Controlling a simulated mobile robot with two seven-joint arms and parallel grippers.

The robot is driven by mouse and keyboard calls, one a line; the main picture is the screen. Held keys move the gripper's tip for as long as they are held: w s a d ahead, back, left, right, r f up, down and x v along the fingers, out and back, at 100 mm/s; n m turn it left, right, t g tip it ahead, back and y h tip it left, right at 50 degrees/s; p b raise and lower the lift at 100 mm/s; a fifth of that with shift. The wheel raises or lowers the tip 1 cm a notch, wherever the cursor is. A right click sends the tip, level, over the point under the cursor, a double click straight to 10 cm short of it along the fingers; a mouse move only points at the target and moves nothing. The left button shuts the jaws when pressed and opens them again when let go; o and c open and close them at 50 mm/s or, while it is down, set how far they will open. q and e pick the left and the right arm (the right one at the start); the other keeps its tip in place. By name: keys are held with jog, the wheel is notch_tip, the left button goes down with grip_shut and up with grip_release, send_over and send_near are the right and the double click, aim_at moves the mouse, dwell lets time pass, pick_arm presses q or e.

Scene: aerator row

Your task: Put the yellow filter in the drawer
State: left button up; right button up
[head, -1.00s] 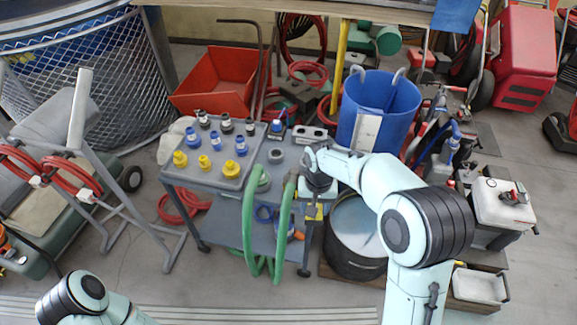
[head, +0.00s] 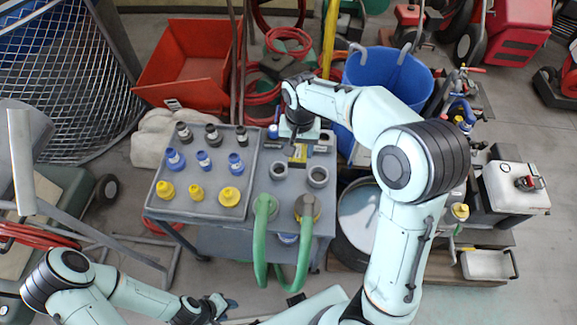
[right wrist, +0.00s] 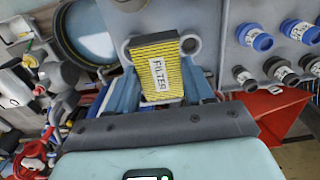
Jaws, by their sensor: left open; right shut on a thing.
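The yellow filter (right wrist: 147,62), a flat block with a white FILTER label, is between the fingers of my right gripper (right wrist: 160,92) in the right wrist view. In the head view a yellow bit of the filter (head: 298,152) shows under my right gripper (head: 299,145), over the right part of the grey cart top (head: 262,205). I cannot tell whether the filter touches the cart. My left gripper (head: 222,304) is open and empty at the bottom, in front of the cart. I cannot make out an open drawer; the cart's front is partly behind green hoses.
A tray on the cart holds black, blue and yellow fittings (head: 229,196) in rows. Grey rings (head: 318,176) and green hose ends (head: 265,207) stand right of it. A blue bin (head: 390,75) and a round tub (head: 355,212) are to the right.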

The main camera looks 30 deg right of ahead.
jog(key=shift+f, duration=0.4)
jog(key=b, duration=0.1)
send_over(296, 189)
notch_tip(296, 189, down, 14)
jog(key=shift+s+f, duration=0.15)
jog(key=shift+f, duration=0.1)
pick_arm(q)
jog(key=shift+s+f, duration=0.8)
jog(key=shift+f, duration=0.15)
pick_arm(e)
jog(key=shift+f, duration=2.3)
pick_arm(q)
jog(key=shift+s+f+b, duration=0.1)
jog(key=shift+b, duration=0.2)
pick_arm(e)
jog(key=shift+f, duration=0.1)
jog(key=o, duration=0.7)
jog(key=shift+f, duration=0.1)
jog(key=o, duration=0.4)
